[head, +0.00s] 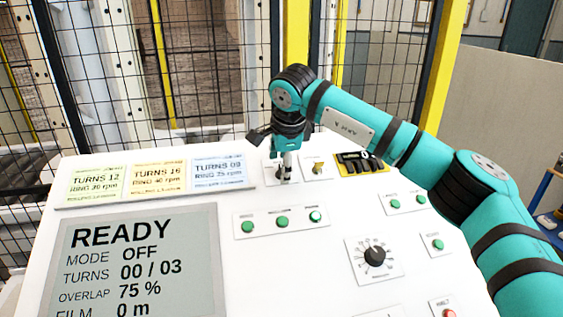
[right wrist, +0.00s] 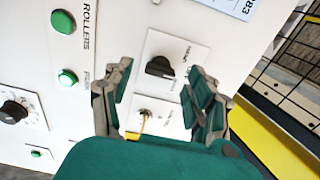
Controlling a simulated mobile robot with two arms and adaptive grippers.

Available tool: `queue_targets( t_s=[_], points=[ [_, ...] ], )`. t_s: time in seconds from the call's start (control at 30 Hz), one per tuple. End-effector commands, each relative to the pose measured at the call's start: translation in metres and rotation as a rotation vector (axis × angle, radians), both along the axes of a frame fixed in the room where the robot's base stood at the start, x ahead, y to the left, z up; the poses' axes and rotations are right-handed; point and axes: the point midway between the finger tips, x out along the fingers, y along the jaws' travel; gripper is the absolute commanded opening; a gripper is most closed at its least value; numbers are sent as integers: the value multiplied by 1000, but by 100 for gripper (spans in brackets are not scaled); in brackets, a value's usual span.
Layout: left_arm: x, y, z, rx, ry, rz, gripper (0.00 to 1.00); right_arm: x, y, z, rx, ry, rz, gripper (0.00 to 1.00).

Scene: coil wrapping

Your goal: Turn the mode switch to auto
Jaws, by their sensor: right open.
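The black mode switch knob (right wrist: 160,67) sits on a small white plate in the right wrist view. Its printed labels are too blurred to read in full. In the head view, my gripper mostly hides the knob, and its plate (head: 271,179) shows beneath. My right gripper (head: 284,172) points down at this plate. In the right wrist view its two fingers are open, one on each side of the knob, with nothing held. I cannot tell whether they touch it. The display (head: 140,262) reads READY, MODE OFF, TURNS 00 / 03. My left gripper is not in view.
A yellow key switch (head: 318,168) is on the plate to the right, close to my gripper. A black-and-yellow unit (head: 361,163) lies beyond it. Green buttons (head: 282,222) and a black rotary dial (head: 375,256) are nearer. Mesh fencing (head: 205,80) stands behind the panel.

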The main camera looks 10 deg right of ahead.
Motion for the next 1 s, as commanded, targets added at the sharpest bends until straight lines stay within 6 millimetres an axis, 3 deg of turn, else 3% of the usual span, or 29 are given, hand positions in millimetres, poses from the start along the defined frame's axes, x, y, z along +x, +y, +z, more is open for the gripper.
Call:
queue_targets(
  t_s=[0.2,0.47,0.9,1.0],
  points=[
    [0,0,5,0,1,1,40,6,0,-14,0,-1,1,58],
    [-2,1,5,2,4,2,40,7,0,-16,0,-1,0,58],
    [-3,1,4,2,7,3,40,7,0,-15,0,0,0,3],
    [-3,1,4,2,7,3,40,7,0,-15,1,0,-2,3]
  ],
)
